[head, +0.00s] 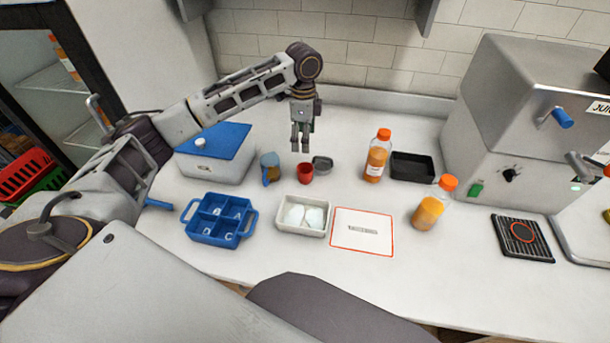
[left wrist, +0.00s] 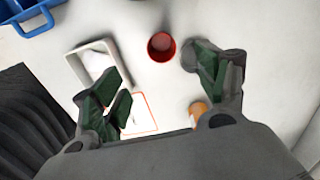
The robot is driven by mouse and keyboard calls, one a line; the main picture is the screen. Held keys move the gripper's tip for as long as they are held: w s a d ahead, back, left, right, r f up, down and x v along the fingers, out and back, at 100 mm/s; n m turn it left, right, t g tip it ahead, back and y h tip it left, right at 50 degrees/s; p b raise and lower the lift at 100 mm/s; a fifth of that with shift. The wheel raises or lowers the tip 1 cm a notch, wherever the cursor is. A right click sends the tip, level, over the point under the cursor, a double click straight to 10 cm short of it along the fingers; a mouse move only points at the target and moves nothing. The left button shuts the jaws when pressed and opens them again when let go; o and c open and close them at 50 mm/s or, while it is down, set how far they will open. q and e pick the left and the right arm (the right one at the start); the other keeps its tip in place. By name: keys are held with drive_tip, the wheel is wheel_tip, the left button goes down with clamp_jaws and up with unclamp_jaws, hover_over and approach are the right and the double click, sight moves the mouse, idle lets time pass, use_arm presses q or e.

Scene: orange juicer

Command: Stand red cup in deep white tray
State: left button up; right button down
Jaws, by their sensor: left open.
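The red cup (head: 305,173) stands upright on the counter, just behind the deep white tray (head: 302,230). In the left wrist view the red cup (left wrist: 161,47) shows its open top, and the white tray (left wrist: 73,61) lies to its left. The tray holds whitish rounded items that I cannot identify. My left gripper (head: 300,143) points down above and slightly behind the cup. Its green-padded fingers are apart and empty in the left wrist view (left wrist: 165,90). My right gripper is not in view.
A small grey bowl (head: 322,164) sits close to the cup's right, and a blue-and-amber cup (head: 270,167) stands to its left. A blue divided caddy (head: 250,225) is left of the tray.

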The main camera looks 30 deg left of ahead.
use_arm(q)
approach(305, 168)
wheel_tip(305, 168, down, 2)
drive_tip(key=s, duration=0.2)
drive_tip(key=shift+s+d+f, duration=0.15)
drive_tip(key=shift+d+f, duration=0.1)
drive_tip(key=shift+d, duration=0.1)
idle(0.5)
drive_tip(key=shift+d+f, duration=0.15)
drive_tip(key=shift+f, duration=2.45)
drive_tip(key=c, duration=0.9)
drive_tip(key=shift+r, duration=0.1)
